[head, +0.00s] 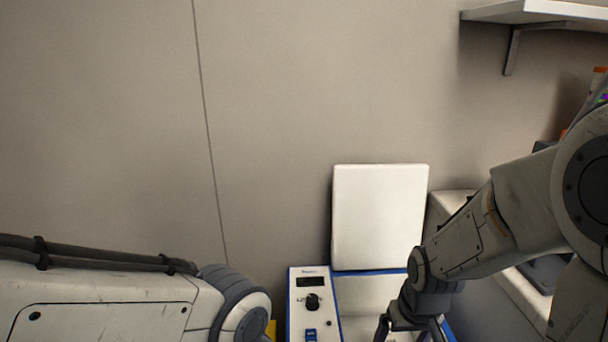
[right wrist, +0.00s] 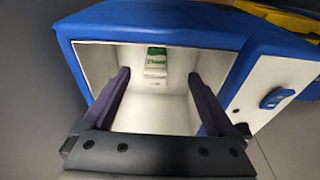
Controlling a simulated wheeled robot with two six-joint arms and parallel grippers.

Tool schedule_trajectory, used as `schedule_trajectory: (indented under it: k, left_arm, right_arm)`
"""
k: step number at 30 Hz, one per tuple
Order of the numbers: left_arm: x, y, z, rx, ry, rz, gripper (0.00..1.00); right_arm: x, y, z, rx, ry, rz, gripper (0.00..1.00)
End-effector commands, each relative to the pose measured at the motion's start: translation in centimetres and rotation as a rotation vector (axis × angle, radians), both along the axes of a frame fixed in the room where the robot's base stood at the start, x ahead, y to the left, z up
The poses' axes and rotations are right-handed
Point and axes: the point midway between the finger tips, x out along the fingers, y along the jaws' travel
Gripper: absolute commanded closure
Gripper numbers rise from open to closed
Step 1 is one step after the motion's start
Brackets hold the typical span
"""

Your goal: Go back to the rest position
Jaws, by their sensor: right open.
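My right gripper (head: 411,332) is at the bottom of the head view, over the front of a blue-and-white box-shaped device (head: 297,312). In the right wrist view, my right gripper (right wrist: 159,78) is open, its two dark fingers apart in front of the device's open white chamber. Nothing is between the fingertips. A small green-and-white item or label (right wrist: 155,68) shows inside the chamber, beyond the fingers. My left arm comes in at the lower left of the head view; its gripper is out of view.
The device's white lid (head: 379,217) stands upright against the wall. Its panel has a black knob (head: 313,302) and a blue switch (head: 311,335). A shelf (head: 535,12) juts out at the upper right. A white surface (head: 523,292) lies behind my right arm. The wall at left is bare.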

Motion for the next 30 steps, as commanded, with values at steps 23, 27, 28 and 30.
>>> schedule_trajectory:
  k: [23, 27, 28, 30]
  left_arm:
    - [0.0, 0.0, 0.0, 0.000, 0.000, 0.000, 0.50]
    - [0.0, 0.0, 0.5, 0.001, 0.001, 0.000, 0.50]
    - [0.0, 0.0, 1.7, 0.001, 0.001, 0.000, 0.50]
    - [0.0, 0.0, 3.1, 0.000, 0.000, 0.000, 0.50]
  right_arm:
    - [-13.4, 13.1, 5.9, 0.033, 0.114, 0.550, 0.08]
    - [-16.2, 14.2, 7.3, 0.030, 0.149, 0.653, 0.08]
    - [-16.0, 14.1, 8.4, 0.031, 0.149, 0.642, 0.08]
    - [-15.9, 14.0, 9.7, 0.030, 0.149, 0.638, 0.08]
